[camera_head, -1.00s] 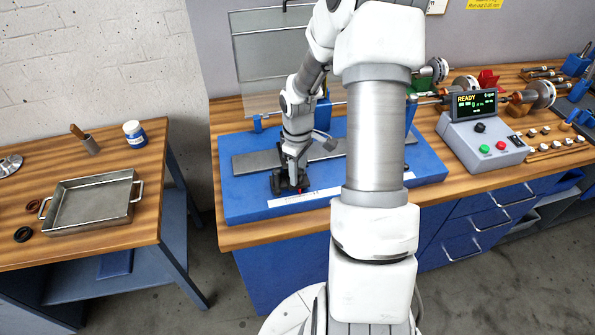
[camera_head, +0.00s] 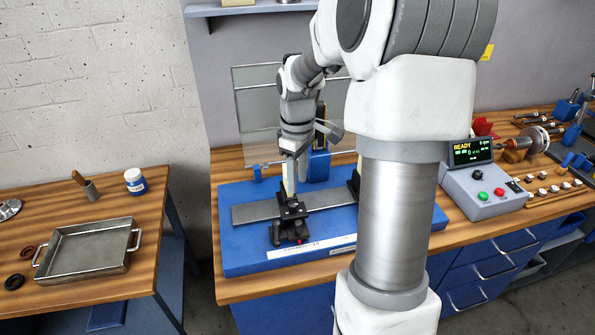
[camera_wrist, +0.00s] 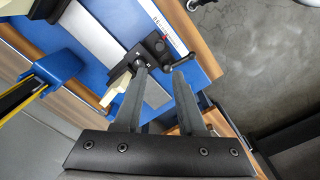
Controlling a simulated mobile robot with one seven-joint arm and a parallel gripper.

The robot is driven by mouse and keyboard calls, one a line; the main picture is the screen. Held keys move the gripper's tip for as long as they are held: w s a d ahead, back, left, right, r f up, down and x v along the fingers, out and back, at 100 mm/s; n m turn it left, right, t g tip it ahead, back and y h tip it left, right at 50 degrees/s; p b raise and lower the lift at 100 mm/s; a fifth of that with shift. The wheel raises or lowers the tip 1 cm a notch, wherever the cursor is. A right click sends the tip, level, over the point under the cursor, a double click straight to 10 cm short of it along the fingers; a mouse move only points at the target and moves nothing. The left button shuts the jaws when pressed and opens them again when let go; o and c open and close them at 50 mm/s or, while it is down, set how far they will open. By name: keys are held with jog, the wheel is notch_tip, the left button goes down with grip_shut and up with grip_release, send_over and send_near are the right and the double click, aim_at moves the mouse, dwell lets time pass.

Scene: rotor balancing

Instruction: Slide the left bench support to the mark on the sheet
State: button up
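The left bench support (camera_head: 286,224) is a black block with a cream upright and a small red part at its front. It stands on the grey rail of the blue bench bed (camera_head: 240,256). It also shows in the wrist view (camera_wrist: 153,50). My gripper (camera_head: 289,197) points down at the support. In the wrist view my gripper (camera_wrist: 161,72) has its fingers apart, with a gap between their tips. The left fingertip overlaps the black block beside the cream part; contact is unclear. A white strip with print (camera_head: 292,251) lies along the bed's front; its print is too small to read.
A second support (camera_head: 355,183) stands farther right, partly behind my arm. A blue post (camera_head: 318,165) stands behind my gripper. A control box reading READY (camera_head: 483,187) is on the right. A metal tray (camera_head: 88,249) sits on the left table.

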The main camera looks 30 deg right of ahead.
jog(key=shift+r, duration=0.75)
